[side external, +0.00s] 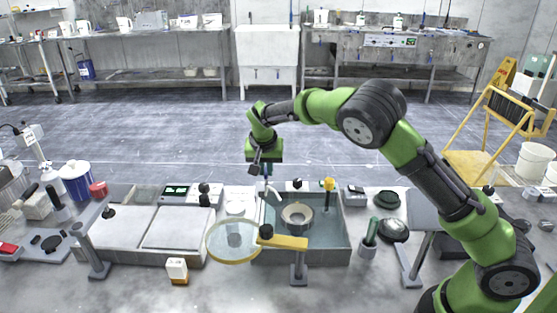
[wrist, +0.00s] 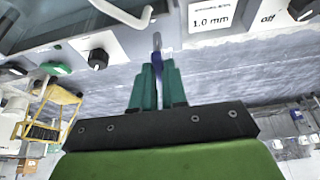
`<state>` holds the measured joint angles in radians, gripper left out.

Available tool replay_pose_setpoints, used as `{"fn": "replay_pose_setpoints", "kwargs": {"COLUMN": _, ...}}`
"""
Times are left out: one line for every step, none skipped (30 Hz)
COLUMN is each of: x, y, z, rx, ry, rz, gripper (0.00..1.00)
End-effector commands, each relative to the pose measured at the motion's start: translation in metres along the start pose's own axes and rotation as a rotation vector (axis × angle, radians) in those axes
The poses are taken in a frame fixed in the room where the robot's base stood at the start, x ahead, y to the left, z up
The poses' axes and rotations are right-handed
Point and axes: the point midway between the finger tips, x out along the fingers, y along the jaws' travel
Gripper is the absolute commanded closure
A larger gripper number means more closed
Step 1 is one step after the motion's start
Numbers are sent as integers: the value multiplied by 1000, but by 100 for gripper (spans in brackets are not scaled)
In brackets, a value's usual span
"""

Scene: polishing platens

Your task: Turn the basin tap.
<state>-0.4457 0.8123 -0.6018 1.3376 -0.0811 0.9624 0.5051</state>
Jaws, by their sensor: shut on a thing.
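The basin (side external: 345,232) is a grey tank with clear liquid at the middle of the bench, with a round ring-shaped part (side external: 297,216) in it. The basin tap (side external: 274,193) stands at its back left, with a pale spout that also shows in the wrist view (wrist: 122,14). My gripper (side external: 267,176) points down over the tap from behind the basin. In the wrist view its two green fingers (wrist: 157,84) are shut on the tap's blue handle (wrist: 157,56). The fingers hide the lower part of the handle.
A yellow-topped item (side external: 329,184) and black knobs (wrist: 98,59) are close by at the basin's back edge. Open floor lies behind the bench.

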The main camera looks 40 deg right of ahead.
Motion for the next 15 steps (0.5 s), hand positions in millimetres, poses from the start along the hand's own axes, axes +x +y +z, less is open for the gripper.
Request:
{"fn": "replay_pose_setpoints", "kwargs": {"x": -1, "y": 0, "z": 1, "rx": 5, "ry": -3, "rz": 0, "gripper": 84}}
{"fn": "replay_pose_setpoints", "kwargs": {"x": -1, "y": 0, "z": 1, "rx": 5, "ry": -3, "rz": 0, "gripper": 80}}
{"fn": "replay_pose_setpoints", "kwargs": {"x": -1, "y": 0, "z": 1, "rx": 4, "ry": -3, "rz": -1, "gripper": 74}}
{"fn": "replay_pose_setpoints", "kwargs": {"x": -1, "y": 0, "z": 1, "rx": 4, "ry": -3, "rz": 0, "gripper": 69}}
{"fn": "replay_pose_setpoints", "kwargs": {"x": -1, "y": 0, "z": 0, "rx": 4, "ry": -2, "rz": 0, "gripper": 64}}
{"fn": "replay_pose_setpoints", "kwargs": {"x": 0, "y": 0, "z": 0, "rx": 3, "ry": -2, "rz": 0, "gripper": 62}}
{"fn": "replay_pose_setpoints", "kwargs": {"x": 0, "y": 0, "z": 0, "rx": 3, "ry": -2, "rz": -1, "gripper": 62}}
{"fn": "replay_pose_setpoints", "kwargs": {"x": 0, "y": 0, "z": 0, "rx": 3, "ry": -2, "rz": 0, "gripper": 62}}
{"fn": "replay_pose_setpoints", "kwargs": {"x": 0, "y": 0, "z": 0, "rx": 2, "ry": -2, "rz": 0, "gripper": 62}}
{"fn": "replay_pose_setpoints", "kwargs": {"x": 0, "y": 0, "z": 0, "rx": 2, "ry": -2, "rz": 0, "gripper": 62}}
{"fn": "replay_pose_setpoints", "kwargs": {"x": 0, "y": 0, "z": 0, "rx": 2, "ry": -2, "rz": 0, "gripper": 62}}
{"fn": "replay_pose_setpoints", "kwargs": {"x": 0, "y": 0, "z": 0, "rx": 2, "ry": -2, "rz": 0, "gripper": 62}}
{"fn": "replay_pose_setpoints", "kwargs": {"x": 0, "y": 0, "z": 0, "rx": 1, "ry": -1, "rz": 0, "gripper": 62}}
{"fn": "replay_pose_setpoints", "kwargs": {"x": -1, "y": 0, "z": 0, "rx": 1, "ry": -1, "rz": -1, "gripper": 62}}
{"fn": "replay_pose_setpoints", "kwargs": {"x": -2, "y": 0, "z": 0, "rx": 1, "ry": -1, "rz": -1, "gripper": 62}}
